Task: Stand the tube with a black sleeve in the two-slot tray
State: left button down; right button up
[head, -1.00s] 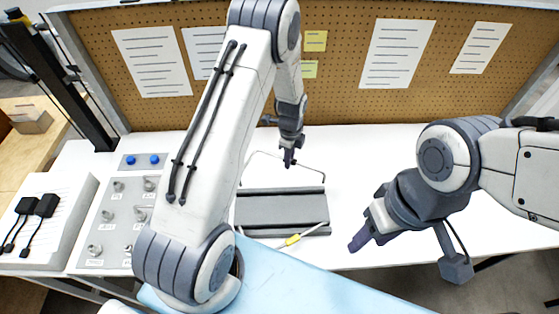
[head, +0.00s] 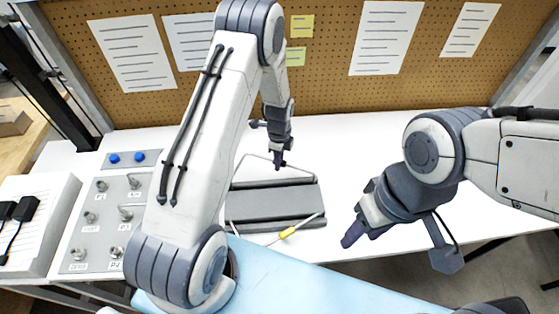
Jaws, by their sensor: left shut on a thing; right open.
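A grey tray (head: 262,208) with long dark ridges lies on the white table at the middle. It looks like the two-slot tray, but its slots are hard to make out. My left gripper (head: 279,164) is over the tray's back edge, near a thin wire frame. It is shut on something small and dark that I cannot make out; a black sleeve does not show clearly. A thin pale tube with a yellow sleeve (head: 288,232) lies slantwise at the tray's front edge. My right gripper (head: 350,238) is to the right of the tray, apart from it, and open.
A grey panel with several metal fittings (head: 108,215) is left of my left arm. A white box with black plugs (head: 38,225) is far left. The table behind my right gripper is clear.

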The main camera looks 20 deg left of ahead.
pick_arm(q)
jog(key=shift+a, duration=0.1)
jog(key=shift+f+b, duration=0.9)
jog(key=shift+f, duration=0.35)
dwell(1.8)
jog(key=c, duration=0.7)
grip_release()
notch_tip(320, 180, up, 10)
jog(key=shift+r+b, duration=0.2)
jog(key=shift+b, duration=0.65)
